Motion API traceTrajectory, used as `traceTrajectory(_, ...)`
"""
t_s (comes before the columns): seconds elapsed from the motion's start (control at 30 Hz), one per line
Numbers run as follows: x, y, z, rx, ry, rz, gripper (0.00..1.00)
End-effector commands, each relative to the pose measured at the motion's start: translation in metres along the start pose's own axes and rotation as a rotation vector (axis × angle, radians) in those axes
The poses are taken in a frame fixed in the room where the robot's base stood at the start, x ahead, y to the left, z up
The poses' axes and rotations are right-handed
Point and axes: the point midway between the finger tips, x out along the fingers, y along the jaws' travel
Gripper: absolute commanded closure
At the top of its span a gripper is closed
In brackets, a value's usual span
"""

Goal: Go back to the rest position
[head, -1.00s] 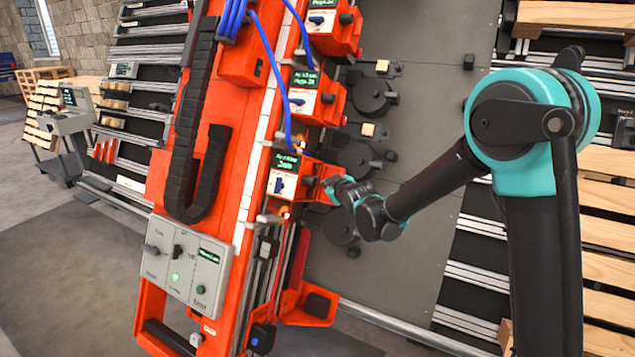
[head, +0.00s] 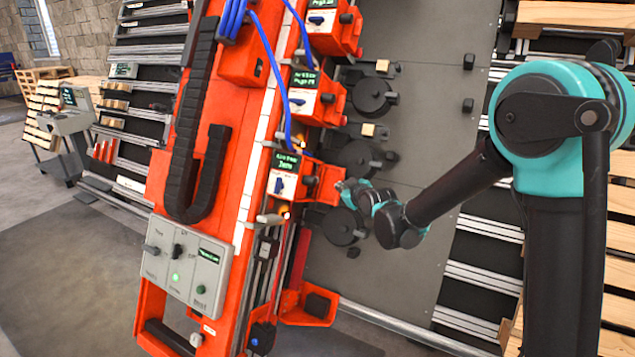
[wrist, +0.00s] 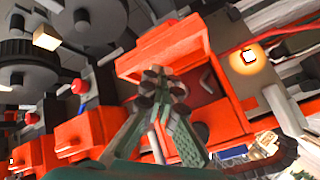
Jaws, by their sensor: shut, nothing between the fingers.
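My gripper (head: 345,186) is at the end of my teal and black arm, just right of the lowest orange module (head: 292,184) on the gantry beam in the head view. In the wrist view my gripper (wrist: 160,82) shows with its fingertips together and nothing between them. An orange housing (wrist: 180,60) of the gantry fills the view behind the fingers. I cannot tell from the wrist view how wide the gap to it is.
The orange gantry beam (head: 240,130) carries several modules, blue cables and a grey control panel (head: 187,270). Black round rollers (head: 342,226) sit on the grey plate (head: 435,130). Wooden pallets (head: 575,15) lie at right. The plate right of my gripper is mostly clear.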

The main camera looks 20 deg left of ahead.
Motion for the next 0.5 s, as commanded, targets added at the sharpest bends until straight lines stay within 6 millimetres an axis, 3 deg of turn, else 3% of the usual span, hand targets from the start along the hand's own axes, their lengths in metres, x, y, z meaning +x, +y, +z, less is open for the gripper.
traceTrajectory(0.5,-0.0051,0.0061,0.0053,0.009,-0.014,0.004,1.00)
